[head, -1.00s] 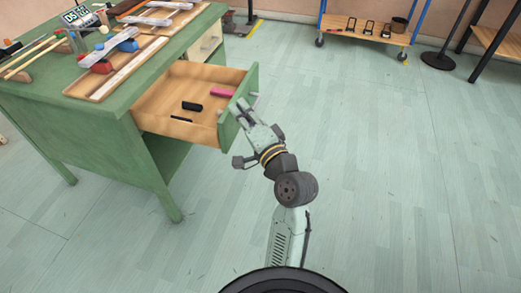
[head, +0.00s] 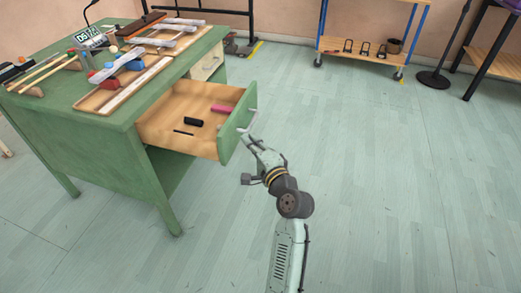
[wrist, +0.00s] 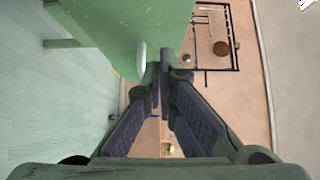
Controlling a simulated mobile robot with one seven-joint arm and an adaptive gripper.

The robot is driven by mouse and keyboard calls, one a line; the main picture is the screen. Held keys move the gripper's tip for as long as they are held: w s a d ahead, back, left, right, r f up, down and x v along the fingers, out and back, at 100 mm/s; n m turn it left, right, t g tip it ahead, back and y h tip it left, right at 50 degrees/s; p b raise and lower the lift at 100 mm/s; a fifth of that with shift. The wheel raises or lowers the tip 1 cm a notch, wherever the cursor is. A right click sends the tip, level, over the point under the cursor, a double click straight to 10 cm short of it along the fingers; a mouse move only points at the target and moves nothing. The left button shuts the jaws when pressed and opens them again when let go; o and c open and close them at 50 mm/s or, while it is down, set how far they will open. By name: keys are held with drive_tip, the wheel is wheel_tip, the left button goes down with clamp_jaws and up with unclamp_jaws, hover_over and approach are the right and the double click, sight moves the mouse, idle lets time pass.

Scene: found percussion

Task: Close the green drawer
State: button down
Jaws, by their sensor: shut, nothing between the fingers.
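The green drawer (head: 236,126) stands pulled out from the green desk (head: 120,140) in the head view. Its inside is bare wood and holds a dark block (head: 193,122), a pink block (head: 222,108) and a thin dark stick (head: 183,132). A pale handle (head: 247,120) is on its front. My gripper (head: 250,140) is shut and empty, just in front of the drawer's front near the handle. In the wrist view its closed fingers (wrist: 158,72) point at the green front, beside the pale handle (wrist: 141,58). I cannot tell whether they touch it.
Mallets, wooden bars and a digital clock (head: 82,38) lie on the desk top. A second, pale drawer (head: 207,63) sits shut farther along the desk. A wooden cart (head: 360,50) stands at the back. The floor right of the drawer is clear.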

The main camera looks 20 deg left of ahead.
sight(232, 130)
drive_tip(key=shift+s+a+p, duration=0.1)
drive_tip(key=shift+a+p, duration=0.2)
drive_tip(key=shift+a, duration=1.4)
drive_tip(key=shift+a, duration=0.1)
